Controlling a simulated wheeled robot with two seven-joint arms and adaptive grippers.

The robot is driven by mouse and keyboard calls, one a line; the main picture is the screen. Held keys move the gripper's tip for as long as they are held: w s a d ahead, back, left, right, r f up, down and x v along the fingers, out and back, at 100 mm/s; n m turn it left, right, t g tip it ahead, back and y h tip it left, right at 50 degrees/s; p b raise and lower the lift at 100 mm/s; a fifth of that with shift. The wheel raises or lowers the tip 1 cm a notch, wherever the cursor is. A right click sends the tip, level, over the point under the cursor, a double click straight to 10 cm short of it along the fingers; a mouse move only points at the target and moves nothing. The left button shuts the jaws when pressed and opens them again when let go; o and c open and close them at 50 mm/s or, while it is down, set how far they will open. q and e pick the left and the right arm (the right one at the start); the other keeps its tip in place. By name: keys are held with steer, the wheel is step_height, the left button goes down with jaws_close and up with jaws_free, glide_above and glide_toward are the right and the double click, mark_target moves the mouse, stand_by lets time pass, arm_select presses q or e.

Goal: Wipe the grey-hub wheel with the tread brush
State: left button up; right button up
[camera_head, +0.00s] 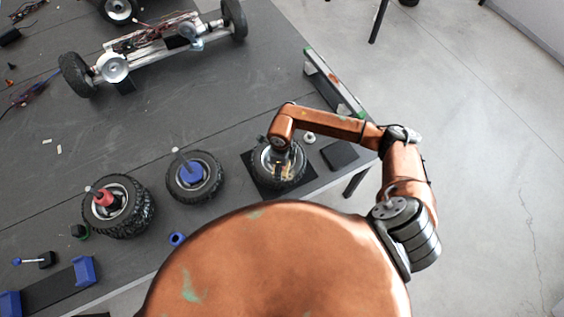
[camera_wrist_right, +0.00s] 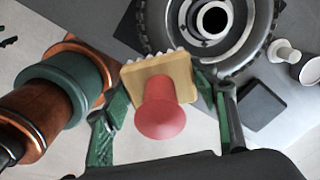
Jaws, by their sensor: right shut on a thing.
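The grey-hub wheel (camera_head: 259,172) lies flat on a dark square mat at the right end of the table. It fills the top of the right wrist view (camera_wrist_right: 254,42), hub facing up. My right gripper (camera_wrist_right: 166,98) is shut on the tread brush (camera_wrist_right: 160,71), a tan block with a red knob and pale bristles. The bristle edge is by the tyre's near rim; I cannot tell whether it touches. In the head view my right gripper (camera_head: 286,166) is over this wheel, partly covering it. My left gripper is out of view.
A blue-hub wheel (camera_head: 207,188) and a red-hub wheel (camera_head: 127,220) lie to the left. A chassis with wheels (camera_head: 150,45) stands at the back. A dark block (camera_head: 339,155) and small pale knob (camera_head: 309,138) are near the right table edge. The middle is clear.

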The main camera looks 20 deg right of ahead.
mark_target(290, 175)
steer(key=shift+s+f+m, duration=0.1)
steer(key=shift+f+m, duration=0.1)
steer(key=shift+m, duration=0.1)
steer(key=shift+f+b, duration=2)
steer(key=shift+f, duration=1.65)
steer(key=shift+d+f, duration=0.25)
steer(key=shift+f, duration=0.05)
steer(key=shift+d, duration=0.35)
steer(key=shift+c, duration=0.4)
steer(key=shift+w+d, duration=0.2)
steer(key=shift+d, duration=2.9)
steer(key=shift+d+r+p, duration=0.1)
steer(key=shift+r+p, duration=0.05)
steer(key=shift+p, duration=0.4)
steer(key=a, duration=0.3)
steer(key=shift+a+f, duration=0.15)
steer(key=shift+f, duration=0.05)
steer(key=shift+s+a+b, duration=0.15)
steer(key=shift+a+b, duration=0.2)
steer(key=shift+a, duration=1.5)
steer(key=r, duration=0.1)
steer(key=r+p, duration=0.1)
steer(key=r, duration=0.1)
steer(key=shift+a, duration=0.3)
arm_select(q)
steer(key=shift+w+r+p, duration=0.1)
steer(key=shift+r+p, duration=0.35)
steer(key=shift+p, duration=1.1)
arm_select(e)
steer(key=shift+r, duration=2.65)
